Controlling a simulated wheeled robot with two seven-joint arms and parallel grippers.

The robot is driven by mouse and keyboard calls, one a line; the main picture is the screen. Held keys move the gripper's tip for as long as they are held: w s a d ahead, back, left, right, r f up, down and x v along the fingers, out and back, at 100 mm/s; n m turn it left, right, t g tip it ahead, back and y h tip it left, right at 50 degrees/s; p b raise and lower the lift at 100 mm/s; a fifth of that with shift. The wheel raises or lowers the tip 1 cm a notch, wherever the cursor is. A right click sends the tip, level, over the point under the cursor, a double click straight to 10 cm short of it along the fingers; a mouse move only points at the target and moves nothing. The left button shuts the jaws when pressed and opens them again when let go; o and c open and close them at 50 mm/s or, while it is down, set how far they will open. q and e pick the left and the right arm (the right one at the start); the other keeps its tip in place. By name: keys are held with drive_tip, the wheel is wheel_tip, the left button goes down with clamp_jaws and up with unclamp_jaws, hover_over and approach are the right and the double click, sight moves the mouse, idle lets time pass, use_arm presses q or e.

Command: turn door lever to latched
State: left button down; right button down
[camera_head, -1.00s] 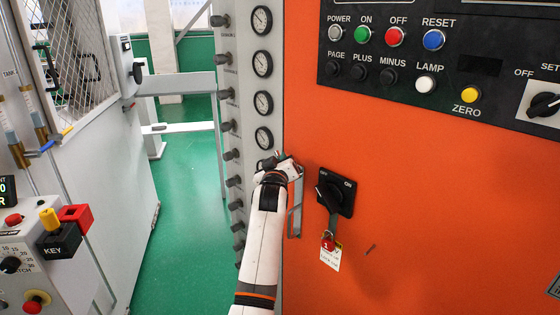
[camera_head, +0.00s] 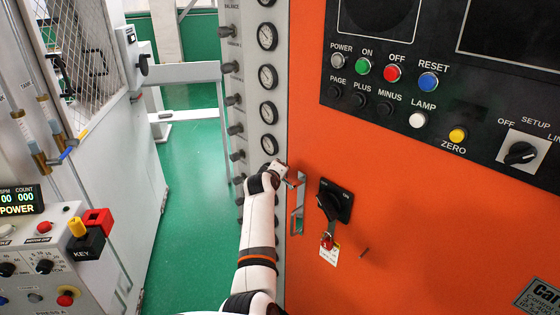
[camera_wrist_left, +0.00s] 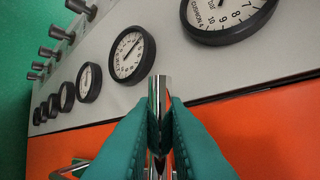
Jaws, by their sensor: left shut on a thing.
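A chrome bar, which looks like the door lever (camera_wrist_left: 160,95), stands upright in the middle of the left wrist view, in front of the orange cabinet edge and the gauge panel. My left gripper (camera_wrist_left: 160,140) is shut on it, with a teal finger pressed on each side. In the head view my left gripper (camera_head: 284,174) is at the left edge of the orange cabinet (camera_head: 420,230), just above a metal pull handle (camera_head: 297,208). The held lever is mostly hidden there by the gripper. My right gripper is in neither view.
A black rotary switch (camera_head: 335,200) with a hanging tag (camera_head: 329,254) is right of the gripper. Several round gauges (camera_head: 268,76) line the grey panel behind it. A control box (camera_head: 40,245) with a key block stands at left. The green floor (camera_head: 190,190) between is open.

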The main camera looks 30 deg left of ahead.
sight(291, 191)
use_arm(q)
drive_tip(key=shift+w+f+n+g+h+p, duration=0.1)
drive_tip(key=shift+f+n+g+h+p, duration=0.4)
drive_tip(key=shift+n+h+p, duration=0.55)
drive_tip(key=shift+s+d+f+n+g+h+p, duration=0.1)
drive_tip(key=shift+d+f+n+g+h+p, duration=0.15)
drive_tip(key=shift+f+n+g+h+p, duration=0.5)
drive_tip(key=shift+s+d+f+n+g+h+p, duration=0.15)
drive_tip(key=shift+d+f+n+h+p, duration=0.25)
drive_tip(key=shift+f+h, duration=0.7)
drive_tip(key=c, duration=1.5)
unclamp_jaws()
drive_tip(key=shift+w, duration=0.2)
drive_tip(key=shift+o, duration=0.2)
drive_tip(key=shift+s+a, duration=0.1)
drive_tip(key=v, duration=1.2)
